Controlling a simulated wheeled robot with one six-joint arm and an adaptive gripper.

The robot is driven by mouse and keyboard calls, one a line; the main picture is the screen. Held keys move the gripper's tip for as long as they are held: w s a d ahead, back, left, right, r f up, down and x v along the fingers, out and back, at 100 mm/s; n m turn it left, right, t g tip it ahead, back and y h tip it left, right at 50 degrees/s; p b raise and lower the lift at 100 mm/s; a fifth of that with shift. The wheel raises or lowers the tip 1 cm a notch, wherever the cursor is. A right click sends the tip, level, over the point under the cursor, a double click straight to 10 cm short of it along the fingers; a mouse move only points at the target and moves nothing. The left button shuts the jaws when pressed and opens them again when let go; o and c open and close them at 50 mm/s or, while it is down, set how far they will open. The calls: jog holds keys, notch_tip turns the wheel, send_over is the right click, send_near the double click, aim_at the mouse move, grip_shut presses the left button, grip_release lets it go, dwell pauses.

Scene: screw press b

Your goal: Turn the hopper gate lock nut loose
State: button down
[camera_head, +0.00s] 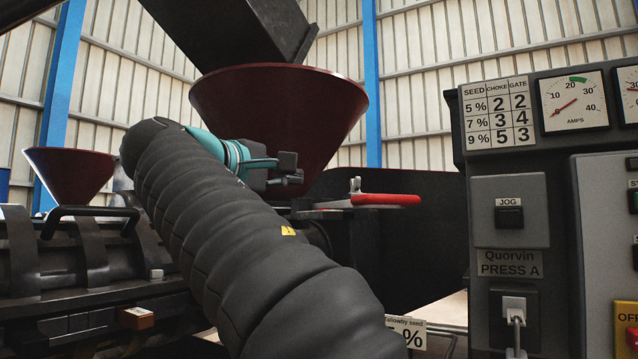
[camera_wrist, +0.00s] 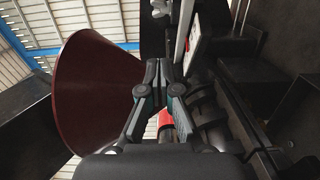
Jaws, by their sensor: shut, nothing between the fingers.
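The hopper gate is a dark plate under the dark red hopper (camera_head: 280,110), with a red handle (camera_head: 388,200) reaching right. A small pale metal wing-like piece (camera_head: 355,186), which looks like the lock nut, stands upright at the handle's left end. My gripper (camera_head: 290,171) is in front of the hopper's lower part, left of this piece and apart from it. Its fingers are together and empty. In the wrist view my gripper (camera_wrist: 160,72) is shut, with the hopper (camera_wrist: 100,90) to its left.
A control panel (camera_head: 508,268) with gauges and a settings chart (camera_head: 497,115) stands at right. A dark chute (camera_head: 245,25) comes down above the hopper. A smaller red hopper (camera_head: 70,175) and the press body (camera_head: 80,265) are at left. Open space lies above the handle.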

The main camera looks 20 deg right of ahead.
send_near(353, 184)
jog(key=w, duration=0.3)
jog(key=shift+w+d+p, duration=0.3)
jog(key=shift+d, duration=0.1)
jog(key=d, duration=0.3)
jog(key=shift+s+d, duration=0.15)
jog(key=shift+s, duration=0.05)
jog(key=shift+d, duration=0.55)
jog(key=shift+s+a+t, duration=0.1)
jog(key=shift+t, duration=0.2)
